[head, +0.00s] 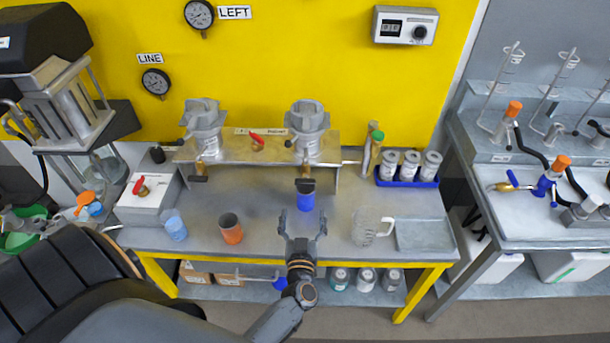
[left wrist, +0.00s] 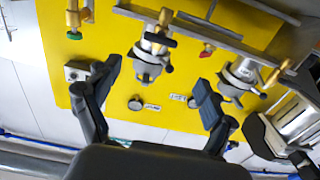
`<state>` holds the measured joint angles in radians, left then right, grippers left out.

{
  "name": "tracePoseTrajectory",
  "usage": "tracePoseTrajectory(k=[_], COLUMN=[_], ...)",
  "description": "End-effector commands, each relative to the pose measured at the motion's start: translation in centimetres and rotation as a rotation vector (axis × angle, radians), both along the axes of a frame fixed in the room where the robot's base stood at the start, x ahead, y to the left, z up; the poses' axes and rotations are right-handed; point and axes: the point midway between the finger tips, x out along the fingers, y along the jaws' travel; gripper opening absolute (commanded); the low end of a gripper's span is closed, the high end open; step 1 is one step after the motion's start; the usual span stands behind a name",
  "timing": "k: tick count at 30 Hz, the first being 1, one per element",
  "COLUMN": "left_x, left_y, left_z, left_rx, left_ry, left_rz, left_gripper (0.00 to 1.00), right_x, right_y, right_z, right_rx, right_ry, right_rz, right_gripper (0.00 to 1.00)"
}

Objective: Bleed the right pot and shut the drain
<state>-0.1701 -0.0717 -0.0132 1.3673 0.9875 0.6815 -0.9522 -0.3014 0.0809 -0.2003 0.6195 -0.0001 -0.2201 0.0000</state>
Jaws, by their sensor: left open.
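The right pot (head: 307,143) is a grey metal body with a clamped lid on the steel bracket. A drain valve with a dark handle (head: 306,185) hangs below it, directly above a blue cup (head: 306,202) on the bench. My left gripper (head: 302,226) is open and empty, just in front of the blue cup with its fingers pointing toward it. In the left wrist view, which looks upside down, the open fingers (left wrist: 158,78) spread below the right pot (left wrist: 151,62). I cannot tell the valve's setting. My right gripper is not in view.
The left pot (head: 205,140) stands on the same bracket (head: 255,150). An orange cup (head: 231,231), a pale blue cup (head: 173,226) and a clear jug (head: 366,229) stand on the bench. A blue rack (head: 405,183) holds jars. A grey tray (head: 425,236) lies at the right.

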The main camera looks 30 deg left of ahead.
Motion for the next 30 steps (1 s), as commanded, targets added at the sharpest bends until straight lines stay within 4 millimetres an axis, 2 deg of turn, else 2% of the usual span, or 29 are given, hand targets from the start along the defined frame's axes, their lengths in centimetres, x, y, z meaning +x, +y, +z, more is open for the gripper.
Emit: tracePoseTrajectory(k=[12, 18, 24, 30], left_x=[7.1, 9.8, 11.0, 11.1], left_y=[4.4, 6.0, 6.7, 6.8], left_z=[-0.5, -0.5, -0.3, -0.2], left_rx=[0.002, 0.001, 0.001, 0.0], left_ry=[-0.003, -0.001, 0.001, 0.002], left_rz=[-0.002, -0.004, -0.004, -0.004], left_gripper=[0.83, 0.83, 0.83, 0.83], right_x=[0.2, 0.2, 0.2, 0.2], right_y=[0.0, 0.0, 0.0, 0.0], right_z=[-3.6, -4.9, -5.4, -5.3], right_rx=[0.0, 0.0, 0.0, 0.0], right_ry=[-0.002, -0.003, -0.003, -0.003], right_rz=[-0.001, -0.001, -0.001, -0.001], right_gripper=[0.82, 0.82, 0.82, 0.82])
